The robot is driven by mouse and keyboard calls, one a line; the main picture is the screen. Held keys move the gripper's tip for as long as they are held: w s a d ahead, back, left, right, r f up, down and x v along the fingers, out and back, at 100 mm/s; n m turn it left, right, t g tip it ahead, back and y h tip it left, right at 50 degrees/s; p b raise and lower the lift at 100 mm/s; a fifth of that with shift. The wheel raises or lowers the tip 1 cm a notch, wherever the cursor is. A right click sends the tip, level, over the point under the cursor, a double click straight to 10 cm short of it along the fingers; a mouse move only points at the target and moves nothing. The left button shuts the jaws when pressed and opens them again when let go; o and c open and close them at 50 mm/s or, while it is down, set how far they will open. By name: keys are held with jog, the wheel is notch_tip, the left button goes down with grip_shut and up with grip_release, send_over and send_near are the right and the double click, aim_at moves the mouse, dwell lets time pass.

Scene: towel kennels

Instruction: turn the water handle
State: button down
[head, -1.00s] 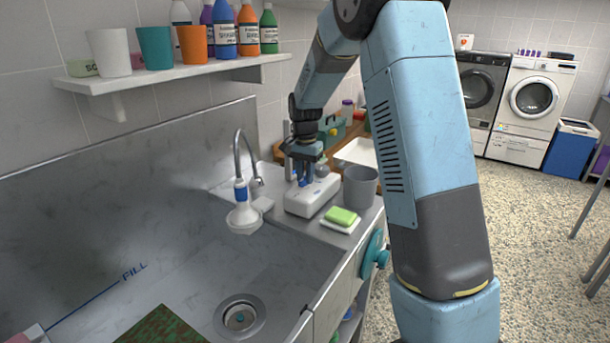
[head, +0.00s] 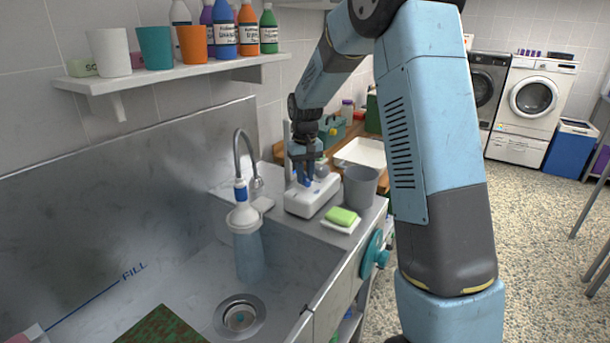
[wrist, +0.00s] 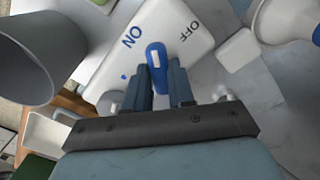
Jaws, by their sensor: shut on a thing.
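The water handle (wrist: 156,60) is a blue lever with a white stripe on a white box (wrist: 105,72) lettered ON and OFF. In the head view the box (head: 311,196) stands on the counter right of the tap (head: 240,150). My gripper (wrist: 159,70) is shut on the handle, one finger on each side; in the head view my gripper (head: 303,172) is above the box. The handle lies between the two words in the wrist view.
A grey cup (head: 360,187) stands right of the box, with a green sponge (head: 342,216) on a dish in front of it. A white tray (head: 362,152) lies behind. A shelf (head: 175,75) with cups and bottles hangs above the sink.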

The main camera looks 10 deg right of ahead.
aim_at(305, 177)
jog(key=shift+w+n, duration=0.1)
jog(key=shift+n, duration=0.4)
jog(key=c, duration=1)
grip_release()
jog(key=shift+o, duration=0.2)
notch_tip(305, 177, up, 14)
jog(key=shift+f, duration=0.15)
